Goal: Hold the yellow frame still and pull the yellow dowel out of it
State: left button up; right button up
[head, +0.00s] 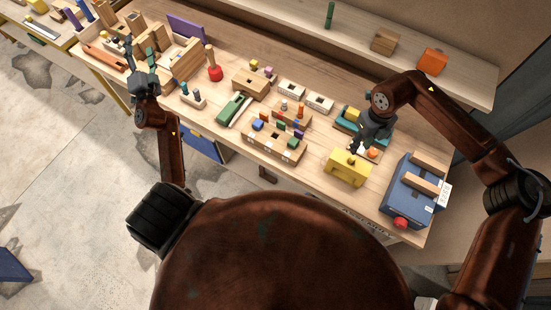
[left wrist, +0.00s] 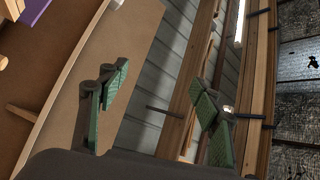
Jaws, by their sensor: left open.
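The yellow frame (head: 346,169) is a block-like piece near the front edge of the bench, right of centre in the head view. A small knob (head: 351,158) shows at its top and may be the yellow dowel; it is too small to be sure. My right gripper (head: 364,146) points down just behind the frame; its fingertips are too small and dark to read, and I cannot tell whether it touches anything. My left gripper (head: 143,78) is far away at the bench's left part. In the left wrist view my left gripper (left wrist: 162,105) is open with nothing between its green-padded fingers.
A blue box (head: 409,196) with wooden bars stands right of the frame, a red knob (head: 400,222) at its front. An orange ball (head: 373,154) lies close by my right gripper. A wooden block with coloured pegs (head: 275,143) stands left of the frame. A shelf (head: 455,87) runs behind.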

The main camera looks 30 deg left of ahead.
pick_arm(q)
jog(key=w+d+f+m+t+h, duration=0.2)
jog(key=w+d+f+m+h, duration=0.15)
jog(key=w+d, duration=0.3)
jog(key=w+d+f+m+t+h, duration=0.2)
jog(key=w+d+m+h, duration=0.25)
jog(key=d, duration=0.35)
jog(key=w+d+f+m+h, duration=0.3)
jog(key=d+f+h, duration=0.15)
jog(key=d, duration=0.65)
jog(key=w+d+f+m+h, duration=0.3)
jog(key=d+f+m+h, duration=0.15)
jog(key=d, duration=0.65)
jog(key=m+g+h, duration=0.6)
jog(key=m+h, duration=0.2)
jog(key=h, duration=0.3)
send_near(343, 169)
jog(key=x, duration=0.8)
jog(key=shift+w+d+r, duration=0.1)
jog(key=shift+w+d, duration=0.15)
jog(key=shift+w, duration=0.05)
